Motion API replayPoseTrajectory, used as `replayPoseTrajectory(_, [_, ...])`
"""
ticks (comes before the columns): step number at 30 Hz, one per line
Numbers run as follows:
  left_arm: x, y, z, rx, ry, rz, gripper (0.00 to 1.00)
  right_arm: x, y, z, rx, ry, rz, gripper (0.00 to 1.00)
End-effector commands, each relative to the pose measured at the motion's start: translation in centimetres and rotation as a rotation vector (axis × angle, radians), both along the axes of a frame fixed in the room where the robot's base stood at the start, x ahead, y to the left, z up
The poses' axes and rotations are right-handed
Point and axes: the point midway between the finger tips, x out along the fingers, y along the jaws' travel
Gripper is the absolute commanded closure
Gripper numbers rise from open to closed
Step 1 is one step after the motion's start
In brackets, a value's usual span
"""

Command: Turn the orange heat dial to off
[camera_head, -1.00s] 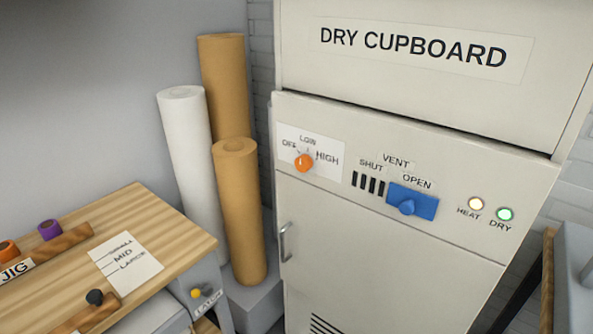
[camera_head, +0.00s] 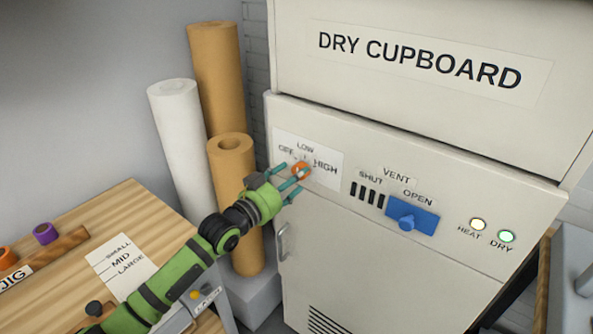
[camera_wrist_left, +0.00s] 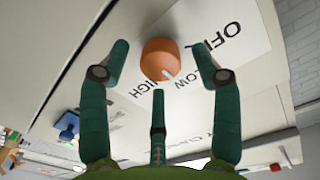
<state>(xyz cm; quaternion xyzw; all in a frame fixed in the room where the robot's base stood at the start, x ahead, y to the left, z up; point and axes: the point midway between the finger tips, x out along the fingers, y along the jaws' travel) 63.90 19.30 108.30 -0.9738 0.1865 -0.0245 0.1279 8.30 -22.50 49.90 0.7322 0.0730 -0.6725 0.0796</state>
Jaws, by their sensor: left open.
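The orange heat dial (camera_head: 301,168) is on a white label plate at the upper left of the cupboard's lower front. In the left wrist view the dial (camera_wrist_left: 160,57) has a white mark on its edge that points nearest to LOW, a little toward HIGH. My left gripper (camera_head: 285,184) has three teal fingers and is open in front of the dial, partly hiding it. In the left wrist view its fingers (camera_wrist_left: 166,80) are spread about the dial with gaps; I see no contact. My right gripper is not in view.
A blue vent slider (camera_head: 411,221) sits at OPEN, right of the dial. The heat lamp (camera_head: 478,224) looks pale; the dry lamp (camera_head: 507,236) glows green. A door handle (camera_head: 283,242) is below. Paper rolls (camera_head: 230,180) and a wooden bench (camera_head: 150,215) stand left.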

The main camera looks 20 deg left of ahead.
Motion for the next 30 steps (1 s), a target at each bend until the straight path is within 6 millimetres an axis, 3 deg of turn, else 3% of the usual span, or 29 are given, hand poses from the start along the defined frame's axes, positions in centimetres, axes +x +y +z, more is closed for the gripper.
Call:
replayPoseTrajectory(6, [1.7, -0.7, 0.0, -0.001, 0.001, 0.000, 0.36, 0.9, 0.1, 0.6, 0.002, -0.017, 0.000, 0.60])
replayPoseTrajectory(15, [1.8, -0.7, -0.1, 0.000, 0.000, 0.000, 0.36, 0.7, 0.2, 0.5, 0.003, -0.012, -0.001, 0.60])
replayPoseTrajectory(19, [1.8, -0.7, -0.1, 0.000, 0.001, 0.000, 0.88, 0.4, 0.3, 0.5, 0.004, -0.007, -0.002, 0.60])
replayPoseTrajectory(20, [1.8, -0.7, -0.1, 0.000, 0.001, 0.000, 0.92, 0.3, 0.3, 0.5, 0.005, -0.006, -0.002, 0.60])
replayPoseTrajectory(30, [1.8, -0.7, -0.2, -0.019, 0.011, 0.001, 0.92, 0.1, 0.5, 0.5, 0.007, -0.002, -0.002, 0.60])
